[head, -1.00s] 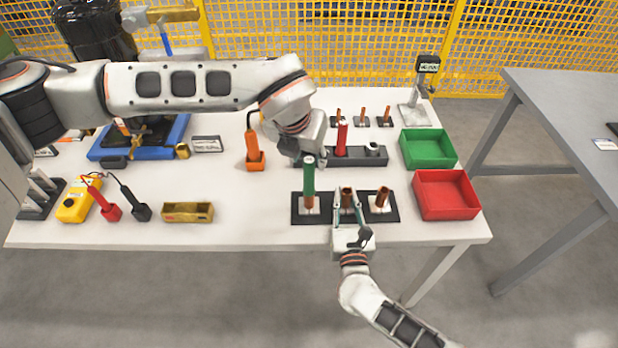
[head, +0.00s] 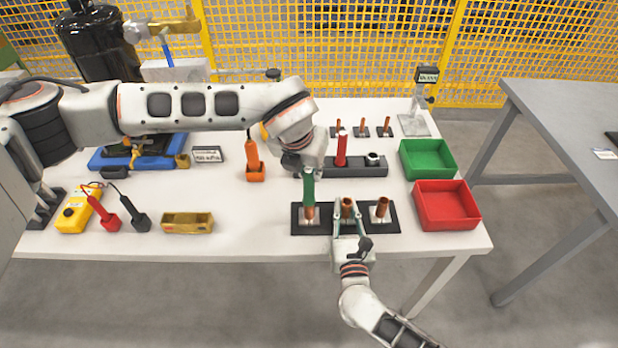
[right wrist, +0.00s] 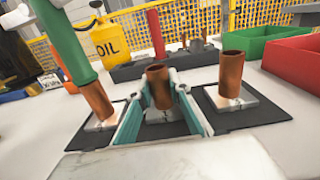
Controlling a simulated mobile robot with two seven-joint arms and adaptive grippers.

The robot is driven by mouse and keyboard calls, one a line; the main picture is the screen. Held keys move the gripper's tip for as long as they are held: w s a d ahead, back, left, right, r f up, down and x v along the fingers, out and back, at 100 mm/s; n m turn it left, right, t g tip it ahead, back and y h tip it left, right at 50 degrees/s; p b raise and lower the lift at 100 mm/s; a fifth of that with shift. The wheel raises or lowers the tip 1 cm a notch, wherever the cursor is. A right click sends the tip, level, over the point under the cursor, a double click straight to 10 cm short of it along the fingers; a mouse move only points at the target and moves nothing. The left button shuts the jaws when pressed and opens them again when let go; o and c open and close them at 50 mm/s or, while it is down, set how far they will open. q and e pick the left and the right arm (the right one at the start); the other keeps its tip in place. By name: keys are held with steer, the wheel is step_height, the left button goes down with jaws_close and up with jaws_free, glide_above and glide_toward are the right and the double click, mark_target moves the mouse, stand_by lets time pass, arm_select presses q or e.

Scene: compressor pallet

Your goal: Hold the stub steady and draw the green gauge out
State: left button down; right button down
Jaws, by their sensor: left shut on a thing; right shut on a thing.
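The green gauge (head: 308,188) stands nearly upright over the left copper stub (head: 309,213) on the black plate. My left gripper (head: 307,172) is shut on the gauge's upper end. In the right wrist view, the gauge (right wrist: 62,40) meets the top of the left stub (right wrist: 98,100); whether its tip is still inside is hidden. My right gripper (head: 347,212) is shut on the middle stub (right wrist: 157,88), with a finger on each side of it. The right stub (right wrist: 231,72) stands free and open-topped.
A red gauge (head: 341,150) stands in a dark rack (head: 326,168) behind. A green bin (head: 449,172) and red bin (head: 422,206) stand at the right. An orange tool (head: 254,170) is left of my left gripper. The front left tabletop is partly clear.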

arm_select(q)
step_height(320, 180, up, 10)
steer(key=shift+f, duration=0.1)
arm_select(e)
steer(key=shift+f, duration=0.1)
steer(key=c, duration=1.8)
jaws_free()
